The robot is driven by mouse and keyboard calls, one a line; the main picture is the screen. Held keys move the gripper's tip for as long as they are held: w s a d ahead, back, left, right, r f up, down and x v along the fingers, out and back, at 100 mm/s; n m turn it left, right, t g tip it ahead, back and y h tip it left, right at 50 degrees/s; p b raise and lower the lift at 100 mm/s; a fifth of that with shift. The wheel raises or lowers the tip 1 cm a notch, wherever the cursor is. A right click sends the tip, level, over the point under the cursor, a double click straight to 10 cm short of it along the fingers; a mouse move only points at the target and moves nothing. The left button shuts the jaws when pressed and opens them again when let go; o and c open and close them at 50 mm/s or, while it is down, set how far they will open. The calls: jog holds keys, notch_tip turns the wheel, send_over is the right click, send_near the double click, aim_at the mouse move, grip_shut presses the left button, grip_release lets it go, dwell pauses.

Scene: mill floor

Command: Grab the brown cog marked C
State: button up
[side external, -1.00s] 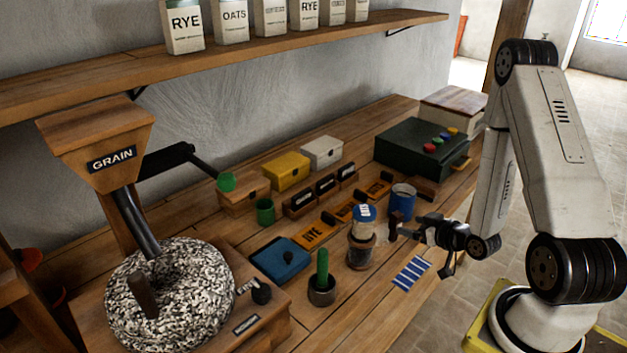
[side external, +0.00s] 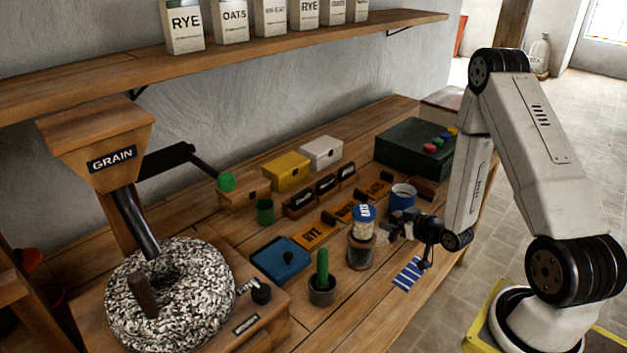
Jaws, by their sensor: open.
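I cannot make out a brown cog marked C in the side external view; it may be hidden or too small to tell. My gripper (side external: 391,230) is open, low over the front part of the wooden bench. Its fingers point left, close to the glass jar with a blue-and-white RYE lid (side external: 363,238). From this angle I cannot tell whether they touch the jar. Nothing is visibly held between the fingers, though they are small and dark here.
A blue cup (side external: 402,197) stands behind my gripper, and a blue-striped card (side external: 408,274) lies in front. A pot with a green rod (side external: 322,280) and a blue box (side external: 280,260) are further left. A millstone (side external: 170,300) fills the near left.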

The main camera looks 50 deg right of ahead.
jog(key=shift+x, duration=0.9)
grip_shut()
